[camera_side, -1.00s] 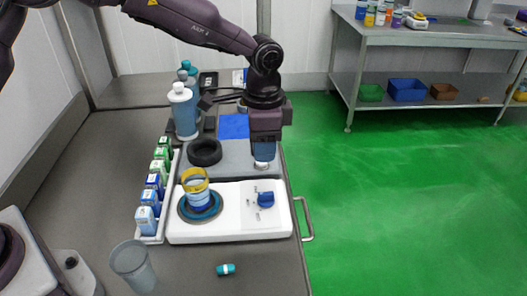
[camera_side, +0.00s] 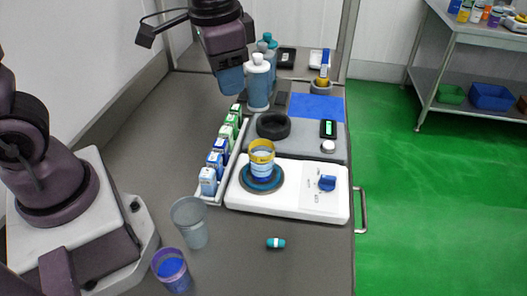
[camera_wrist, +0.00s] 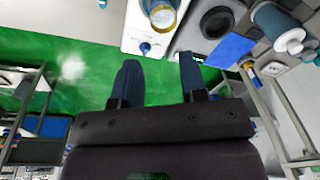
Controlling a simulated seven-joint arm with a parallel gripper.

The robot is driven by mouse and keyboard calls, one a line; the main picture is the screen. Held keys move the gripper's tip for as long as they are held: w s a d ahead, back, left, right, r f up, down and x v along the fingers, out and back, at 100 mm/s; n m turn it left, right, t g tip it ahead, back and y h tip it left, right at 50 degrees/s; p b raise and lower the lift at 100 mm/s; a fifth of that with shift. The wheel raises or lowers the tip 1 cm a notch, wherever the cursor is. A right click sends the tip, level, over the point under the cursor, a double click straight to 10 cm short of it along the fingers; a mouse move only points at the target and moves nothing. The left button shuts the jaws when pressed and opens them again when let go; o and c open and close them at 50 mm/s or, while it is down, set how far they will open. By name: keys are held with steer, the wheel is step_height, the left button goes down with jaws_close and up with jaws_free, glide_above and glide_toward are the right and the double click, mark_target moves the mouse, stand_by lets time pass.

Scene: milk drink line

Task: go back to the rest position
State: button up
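My gripper (camera_side: 231,80) hangs high above the left part of the bench, left of the white bottles and clear of them. In the wrist view its two blue fingers (camera_wrist: 158,80) stand well apart with nothing between them, so it is open and empty. The white hotplate (camera_side: 297,203) carries a glass with a yellow band (camera_side: 262,160) on its round plate; its blue knob (camera_side: 327,183) is at the right. Behind it, the grey unit (camera_side: 300,150) holds a black ring (camera_side: 273,125), with a green display (camera_side: 328,128) and a round knob (camera_side: 328,147) at its right.
Several small cartons (camera_side: 215,165) stand in a rack left of the hotplate. A clear cup (camera_side: 190,222), a purple cup with blue contents (camera_side: 171,268) and a teal capsule (camera_side: 276,243) are at the front. The bench's front right is clear.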

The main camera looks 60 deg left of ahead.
steer(key=s+a+r+n+t, duration=0.1)
steer(key=s+a+r+t, duration=0.1)
steer(key=s, duration=0.3)
steer(key=s+a+r+n+t, duration=0.2)
steer(key=s+r, duration=0.2)
steer(key=s, duration=0.1)
steer(key=shift+s+a, duration=0.25)
steer(key=shift+a, duration=0.1)
